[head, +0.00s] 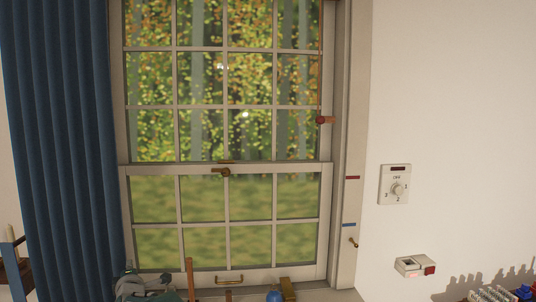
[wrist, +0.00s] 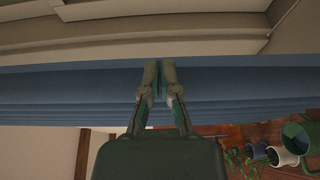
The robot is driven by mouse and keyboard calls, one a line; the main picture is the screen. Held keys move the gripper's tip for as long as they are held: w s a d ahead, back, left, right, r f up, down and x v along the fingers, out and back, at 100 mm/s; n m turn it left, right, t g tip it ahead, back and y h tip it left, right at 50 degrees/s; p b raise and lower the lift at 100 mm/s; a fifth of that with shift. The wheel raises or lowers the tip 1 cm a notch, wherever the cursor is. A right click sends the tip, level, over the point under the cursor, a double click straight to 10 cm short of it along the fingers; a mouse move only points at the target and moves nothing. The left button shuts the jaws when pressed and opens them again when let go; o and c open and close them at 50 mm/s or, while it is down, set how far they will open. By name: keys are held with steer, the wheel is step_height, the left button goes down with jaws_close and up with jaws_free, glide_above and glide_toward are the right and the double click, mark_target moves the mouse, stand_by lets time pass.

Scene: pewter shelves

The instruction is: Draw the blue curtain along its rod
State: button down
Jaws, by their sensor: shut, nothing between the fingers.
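The blue curtain (head: 62,150) hangs in vertical folds at the left of the head view, gathered beside the left edge of the window. It also fills a wide band across the wrist view (wrist: 60,95). My gripper (wrist: 159,68) is shut and empty, with its fingertips in front of the curtain cloth in the wrist view. I cannot tell whether the fingertips touch the cloth. The curtain's rod and top edge are outside both views.
The window (head: 225,166) is uncovered, with a latch (head: 226,172) and a brass handle (head: 229,279). A dial plate (head: 395,184) and a small box (head: 415,266) are on the right wall. White (wrist: 283,156) and blue (wrist: 258,151) pots show in the wrist view.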

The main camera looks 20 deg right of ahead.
steer(key=s+d+r+m+g, duration=0.2)
steer(key=s+d+m, duration=0.15)
steer(key=s, duration=0.55)
steer(key=s+d+r+m+g+y, duration=0.1)
steer(key=s+d+r+m+g, duration=0.15)
steer(key=s+d, duration=0.4)
steer(key=s+d+r+m+g, duration=0.1)
steer(key=s+d+r+m, duration=0.1)
steer(key=s, duration=0.9)
steer(key=s+d+f+m+g, duration=0.2)
steer(key=s+d+m, duration=0.1)
steer(key=s, duration=0.5)
steer(key=s+d+f+m+g+h, duration=0.1)
steer(key=s+d+m, duration=0.3)
steer(key=s, duration=0.5)
steer(key=s+d+f+m+g+h, duration=0.1)
steer(key=s+d+f+m+g, duration=0.1)
steer(key=s, duration=0.7)
steer(key=shift+s+d+f+m+g, duration=0.15)
steer(key=shift+d+f+m+g, duration=0.2)
steer(key=shift+d+m+g, duration=0.55)
steer(key=shift+a, duration=0.1)
